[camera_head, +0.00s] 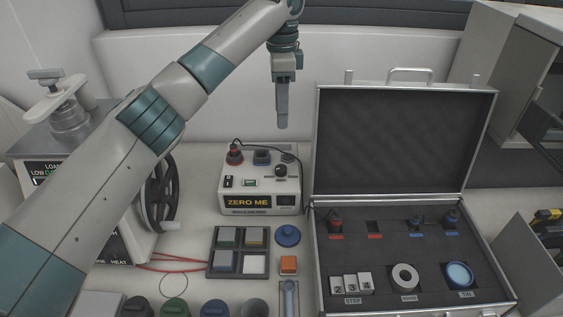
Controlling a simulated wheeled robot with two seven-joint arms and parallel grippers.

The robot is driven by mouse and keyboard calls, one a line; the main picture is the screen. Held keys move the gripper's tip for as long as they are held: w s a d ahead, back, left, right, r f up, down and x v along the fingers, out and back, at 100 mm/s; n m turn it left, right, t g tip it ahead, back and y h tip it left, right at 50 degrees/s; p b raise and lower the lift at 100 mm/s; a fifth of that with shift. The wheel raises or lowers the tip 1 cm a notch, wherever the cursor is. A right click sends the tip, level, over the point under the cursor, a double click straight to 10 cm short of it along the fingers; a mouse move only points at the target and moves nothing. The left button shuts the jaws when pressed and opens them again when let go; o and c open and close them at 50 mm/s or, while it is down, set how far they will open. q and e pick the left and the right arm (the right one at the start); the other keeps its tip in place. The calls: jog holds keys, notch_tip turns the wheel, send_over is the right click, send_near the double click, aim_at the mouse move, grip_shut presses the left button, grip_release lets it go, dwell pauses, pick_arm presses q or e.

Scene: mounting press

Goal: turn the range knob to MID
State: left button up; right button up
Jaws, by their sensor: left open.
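The meter box (249,204) with a yellow "ZERO ME" display stands on the bench in the middle. A dark round knob (281,171) with a pale part sits at the right of its sloped panel and looks like the range knob. Its markings are too small to read, so I cannot tell its setting. My left gripper (283,124) points down above and behind the box, clear of the knob. It is open and empty, its fingers seen edge-on. My right gripper is out of view.
An open case (407,87) stands at the right. A tray of coloured pads (211,255) and a blue knobbed disc (288,236) lie in front. A press with a handwheel (157,191) stands left.

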pick_arm(q)
jog(key=p, duration=0.4)
send_near(281, 167)
notch_tip(281, 167, down, 8)
jog(key=shift+s+f, duration=0.1)
jog(key=shift+f, duration=0.1)
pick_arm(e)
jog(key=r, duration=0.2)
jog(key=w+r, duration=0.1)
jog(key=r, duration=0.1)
pick_arm(q)
jog(key=c, duration=1.1)
